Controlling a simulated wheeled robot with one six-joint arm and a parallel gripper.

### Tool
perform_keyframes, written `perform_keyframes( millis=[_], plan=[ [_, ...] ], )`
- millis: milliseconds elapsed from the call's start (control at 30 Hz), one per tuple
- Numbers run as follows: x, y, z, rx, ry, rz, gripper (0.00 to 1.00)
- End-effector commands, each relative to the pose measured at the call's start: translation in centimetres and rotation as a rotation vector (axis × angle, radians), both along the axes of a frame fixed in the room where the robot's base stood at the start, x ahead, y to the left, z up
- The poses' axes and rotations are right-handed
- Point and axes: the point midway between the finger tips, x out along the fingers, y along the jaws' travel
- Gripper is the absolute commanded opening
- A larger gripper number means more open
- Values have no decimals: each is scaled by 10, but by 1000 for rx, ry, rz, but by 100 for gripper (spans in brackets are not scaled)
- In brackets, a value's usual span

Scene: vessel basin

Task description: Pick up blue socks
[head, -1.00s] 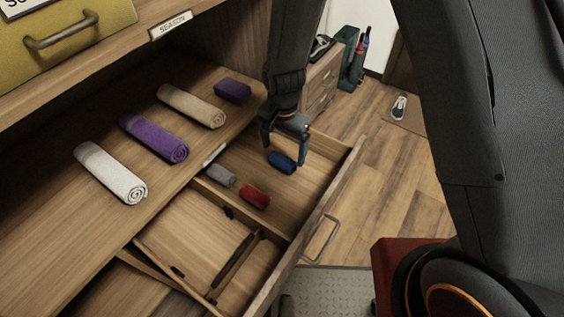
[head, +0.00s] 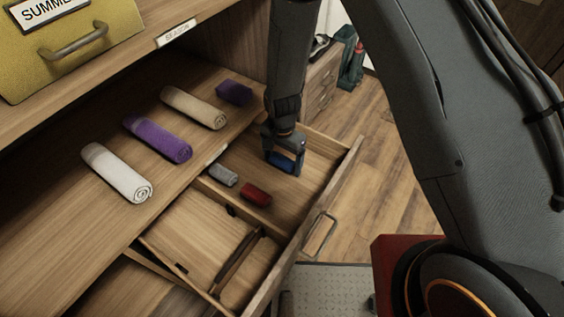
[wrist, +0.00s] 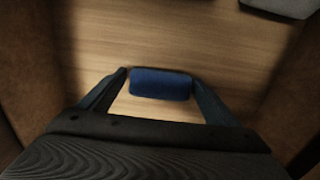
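The blue socks (wrist: 161,84), a small dark blue roll, lie on the wooden drawer floor. In the wrist view they sit between my two fingers, one at each end, with little or no gap visible. In the head view the blue socks (head: 283,161) are partly hidden by my gripper (head: 284,160), which is low in the drawer's back compartment. My gripper (wrist: 161,82) has its fingers spread around the socks. I see no clear sign of a firm grip or of lifting.
Grey socks (head: 223,174) and red socks (head: 256,194) lie in the same compartment of the open drawer (head: 323,205). Drawer walls stand close around my gripper. Rolled towels, white (head: 117,174), purple (head: 157,139) and beige (head: 193,108), lie on the shelf above, beside a purple folded cloth (head: 234,92).

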Motion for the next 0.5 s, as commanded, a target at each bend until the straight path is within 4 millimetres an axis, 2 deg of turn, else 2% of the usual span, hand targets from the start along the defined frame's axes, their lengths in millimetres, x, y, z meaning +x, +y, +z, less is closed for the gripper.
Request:
perform_keyframes(
  millis=[33, 200, 500],
  plan=[
    [0, 0, 0, 0, 0, 0, 75],
    [0, 0, 0, 0, 0, 0, 46],
    [0, 0, 1, 0, 0, 0, 45]
  ],
)
